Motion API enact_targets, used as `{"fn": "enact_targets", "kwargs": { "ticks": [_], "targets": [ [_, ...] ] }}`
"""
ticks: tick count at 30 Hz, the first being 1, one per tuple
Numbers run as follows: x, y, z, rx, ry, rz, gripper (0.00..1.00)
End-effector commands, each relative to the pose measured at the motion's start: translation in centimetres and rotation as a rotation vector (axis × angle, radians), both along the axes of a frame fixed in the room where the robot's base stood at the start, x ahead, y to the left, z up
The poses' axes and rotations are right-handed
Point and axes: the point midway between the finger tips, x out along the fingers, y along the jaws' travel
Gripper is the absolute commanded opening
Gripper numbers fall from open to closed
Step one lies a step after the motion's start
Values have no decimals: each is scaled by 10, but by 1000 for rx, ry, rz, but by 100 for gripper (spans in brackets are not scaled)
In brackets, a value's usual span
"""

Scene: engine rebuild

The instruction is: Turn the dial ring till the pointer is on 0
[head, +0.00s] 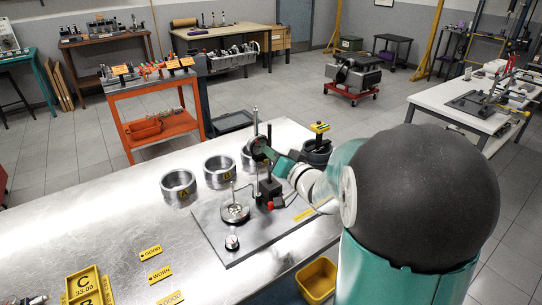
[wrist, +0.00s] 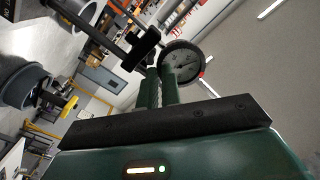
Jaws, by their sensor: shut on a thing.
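The dial gauge (head: 258,147) sits on a stand above the grey plate on the bench, left of my gripper (head: 271,156). In the wrist view the round dial (wrist: 183,64) has a dark ring around a pale face, seen at a slant. The pointer's exact reading against 0 is too small to tell. My gripper (wrist: 162,76) is shut on the dial ring, its two green fingers close together at the dial's near edge. The fingers hide part of the ring.
The gauge stand's black clamp (wrist: 141,48) is close beside the fingers. The grey plate (head: 222,246) holds the stand and small metal parts. Marked metal rings (head: 179,186) stand to the left. Yellow tags (head: 150,252) and a yellow bin (head: 317,279) are nearer. The bench's left middle is clear.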

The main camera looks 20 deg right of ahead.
Motion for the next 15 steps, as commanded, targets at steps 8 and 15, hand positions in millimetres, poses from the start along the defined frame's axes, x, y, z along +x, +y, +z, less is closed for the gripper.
{"fn": "enact_targets", "kwargs": {
  "ticks": [8,15],
  "targets": [
    [1,-3,6,-250,-49,-2,0],
    [1,-4,11,-433,-88,-1,0]
  ]
}}
